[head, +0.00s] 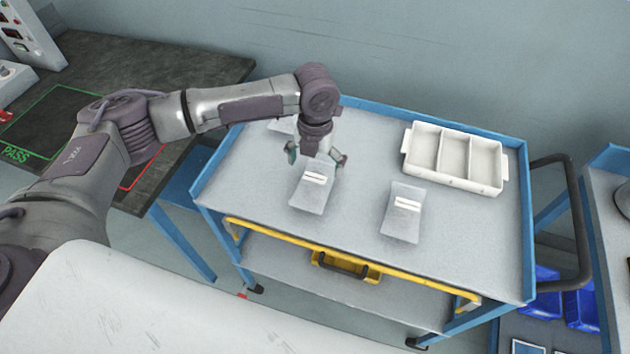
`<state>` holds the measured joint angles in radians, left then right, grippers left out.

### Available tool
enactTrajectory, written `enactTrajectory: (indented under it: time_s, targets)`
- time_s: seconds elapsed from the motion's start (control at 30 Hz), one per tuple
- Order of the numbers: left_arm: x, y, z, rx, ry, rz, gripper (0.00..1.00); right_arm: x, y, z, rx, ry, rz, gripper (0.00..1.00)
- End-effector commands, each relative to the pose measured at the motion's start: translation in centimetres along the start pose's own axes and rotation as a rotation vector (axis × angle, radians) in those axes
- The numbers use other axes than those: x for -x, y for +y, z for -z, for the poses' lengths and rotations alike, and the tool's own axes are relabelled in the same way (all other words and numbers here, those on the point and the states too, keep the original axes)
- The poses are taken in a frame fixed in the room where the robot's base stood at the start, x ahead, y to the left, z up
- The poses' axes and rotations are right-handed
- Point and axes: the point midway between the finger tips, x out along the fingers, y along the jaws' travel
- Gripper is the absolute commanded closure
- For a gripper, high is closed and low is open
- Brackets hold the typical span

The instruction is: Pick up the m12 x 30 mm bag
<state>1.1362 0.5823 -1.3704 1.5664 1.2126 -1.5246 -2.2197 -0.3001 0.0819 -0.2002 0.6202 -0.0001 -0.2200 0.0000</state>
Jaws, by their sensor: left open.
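Three clear, flat bags lie on the grey cart top; their labels are too small to read, so I cannot tell which is the m12 x 30 mm bag. One bag (309,194) with white label strips lies at the middle left. A second bag (401,222) with similar strips lies to its right, nearer the front. A third bag (281,125) is partly hidden behind my left arm. My left gripper (318,160) points down, open, over the far end of the middle-left bag. I cannot tell whether it touches it. My right gripper is out of view.
A white tray (409,143) with three compartments stands at the cart's back right. The cart (470,222) has a raised blue rim and a dark handle (583,225) at right. A dark bench (190,70) stands at left. The cart top is clear between bags and tray.

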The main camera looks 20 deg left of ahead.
Motion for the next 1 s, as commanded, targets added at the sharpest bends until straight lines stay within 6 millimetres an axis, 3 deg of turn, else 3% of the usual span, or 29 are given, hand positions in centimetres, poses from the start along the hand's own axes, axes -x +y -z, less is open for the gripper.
enactTrajectory:
  time_s: [0.27,0.43,0.6,0.87,1.0]
  targets:
    - [-2.2,0.0,0.0,0.0,0.0,0.0,0.0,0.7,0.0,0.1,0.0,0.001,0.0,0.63]
    - [-4.6,0.0,0.1,0.0,0.001,-0.001,0.0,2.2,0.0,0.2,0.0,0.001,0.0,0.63]
    - [-6.7,-0.1,0.0,-0.001,-0.001,0.001,0.0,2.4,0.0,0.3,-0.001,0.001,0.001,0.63]
    - [-7.1,0.0,0.0,-0.001,-0.002,0.0,0.0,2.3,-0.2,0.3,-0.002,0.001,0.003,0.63]
    - [-7.0,0.0,0.0,0.0,-0.002,0.0,0.23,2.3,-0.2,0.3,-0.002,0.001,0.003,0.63]
